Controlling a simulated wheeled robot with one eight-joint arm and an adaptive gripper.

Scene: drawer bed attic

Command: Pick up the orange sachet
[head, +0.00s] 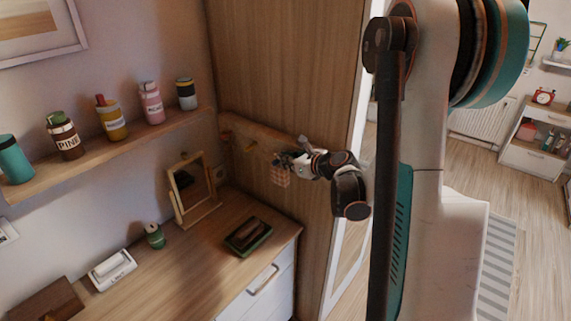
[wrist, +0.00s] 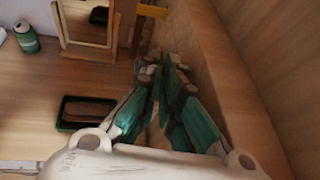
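The orange sachet (head: 280,177) shows in the head view as a small orange-pink checked piece hanging just below my gripper's fingertips, in front of the wooden wardrobe side. My gripper (head: 284,161) reaches in from the right, beside the wooden rail. In the wrist view the finger pads of my gripper (wrist: 168,82) are close together, and the sachet cannot be made out there, hidden by the fingers. The fingers appear shut on the sachet's upper part. Whether it also touches a peg behind the gripper is hidden.
A wooden rail (head: 262,133) with pegs runs along the wardrobe side, close to my gripper. Jars stand on the wall shelf (head: 100,150).

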